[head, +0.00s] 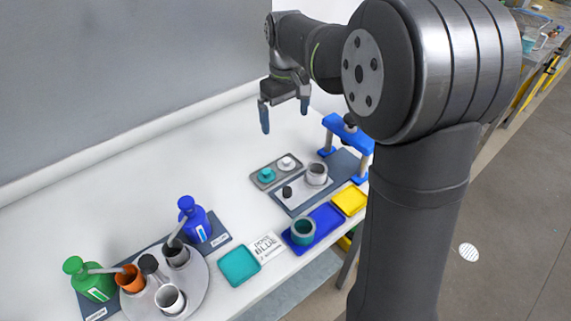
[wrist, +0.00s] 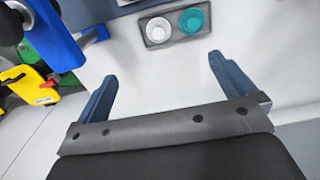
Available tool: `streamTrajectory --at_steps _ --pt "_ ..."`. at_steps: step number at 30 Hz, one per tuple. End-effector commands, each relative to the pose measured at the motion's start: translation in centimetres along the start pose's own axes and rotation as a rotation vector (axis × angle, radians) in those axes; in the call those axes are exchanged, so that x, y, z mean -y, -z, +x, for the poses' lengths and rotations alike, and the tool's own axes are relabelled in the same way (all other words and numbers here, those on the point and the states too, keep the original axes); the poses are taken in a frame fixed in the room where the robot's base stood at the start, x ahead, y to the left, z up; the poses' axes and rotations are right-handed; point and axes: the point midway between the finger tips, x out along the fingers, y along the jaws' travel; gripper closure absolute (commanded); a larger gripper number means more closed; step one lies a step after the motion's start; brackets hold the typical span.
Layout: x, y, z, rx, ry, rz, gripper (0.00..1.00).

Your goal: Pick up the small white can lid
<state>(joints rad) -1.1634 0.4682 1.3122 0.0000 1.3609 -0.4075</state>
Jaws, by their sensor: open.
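The small white can lid (head: 286,163) lies in a grey two-place tray (head: 256,186), to the right of a teal lid (head: 266,175). In the wrist view the white lid (wrist: 158,30) is on the left of the tray (wrist: 175,41) and the teal lid (wrist: 192,20) on the right. My gripper (head: 285,111) is open and empty, raised above the table behind the tray. In the wrist view its two blue fingers (wrist: 162,85) stand wide apart, with the tray beyond their tips.
A blue press-like frame (head: 347,131) stands right of the tray. Bottles and cups stand at front left. The table's back left is clear.

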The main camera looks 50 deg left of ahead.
Motion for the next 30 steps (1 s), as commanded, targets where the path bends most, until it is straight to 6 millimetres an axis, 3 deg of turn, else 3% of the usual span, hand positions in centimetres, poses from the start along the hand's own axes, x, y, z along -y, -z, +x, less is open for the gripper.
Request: streamTrajectory --at_steps 6,14,22,30 --pt "0.0 0.0 -2.0 -0.001 0.0 0.0 0.0" --pt "0.0 0.0 -2.2 0.0 0.0 0.0 0.0" --pt "0.0 0.0 -2.1 0.0 0.0 0.0 0.51" --pt "0.0 0.0 -2.1 0.0 0.0 0.003 0.53"
